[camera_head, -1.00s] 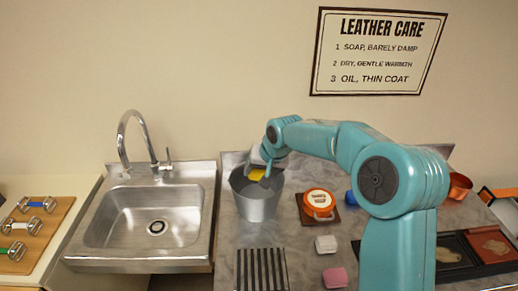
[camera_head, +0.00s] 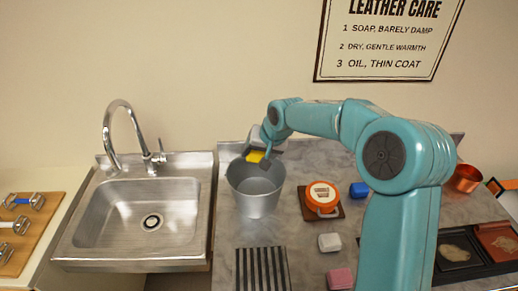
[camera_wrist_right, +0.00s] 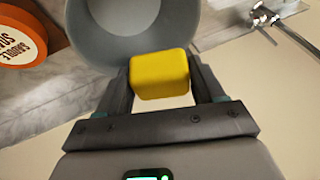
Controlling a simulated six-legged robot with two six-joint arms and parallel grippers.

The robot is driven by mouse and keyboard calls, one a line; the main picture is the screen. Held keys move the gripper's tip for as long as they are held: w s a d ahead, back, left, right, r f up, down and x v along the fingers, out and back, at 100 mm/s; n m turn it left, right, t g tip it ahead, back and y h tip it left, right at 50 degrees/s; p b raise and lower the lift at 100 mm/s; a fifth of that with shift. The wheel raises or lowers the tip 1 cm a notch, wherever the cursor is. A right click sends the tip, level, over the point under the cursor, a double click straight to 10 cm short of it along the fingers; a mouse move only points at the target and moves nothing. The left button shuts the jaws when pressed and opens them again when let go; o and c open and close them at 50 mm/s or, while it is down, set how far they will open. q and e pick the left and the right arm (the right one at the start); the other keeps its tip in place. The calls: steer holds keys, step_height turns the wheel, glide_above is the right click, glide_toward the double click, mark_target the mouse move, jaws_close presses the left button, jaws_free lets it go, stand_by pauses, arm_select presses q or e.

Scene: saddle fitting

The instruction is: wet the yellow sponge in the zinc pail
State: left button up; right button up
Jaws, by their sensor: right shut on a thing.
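The zinc pail (camera_head: 256,197) stands upright on the grey counter, just right of the sink. My right gripper (camera_head: 259,151) is shut on the yellow sponge (camera_head: 255,157) above the pail's back rim. In the right wrist view the sponge (camera_wrist_right: 160,75) is a yellow block between the two fingers, with the pail's round mouth (camera_wrist_right: 122,38) beyond it. The sponge looks clear of the pail's inside. I cannot tell whether it is wet, and no water surface is clear in the pail. My left gripper is not in view.
The steel sink (camera_head: 140,215) with its tap (camera_head: 125,125) is left of the pail. An orange round tin (camera_head: 322,197) sits on a brown mat to the right. A striped rack (camera_head: 262,268), a white block (camera_head: 329,242) and a pink block (camera_head: 340,278) lie in front.

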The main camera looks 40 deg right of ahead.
step_height(320, 180, down, 4)
steer(key=shift+w+d+r+b, duration=0.15)
steer(key=shift+r+b, duration=0.05)
steer(key=shift+b, duration=0.75)
steer(key=shift+f+b, duration=0.3)
step_height(320, 180, down, 4)
steer(key=b, duration=0.3)
steer(key=shift+f, duration=0.1)
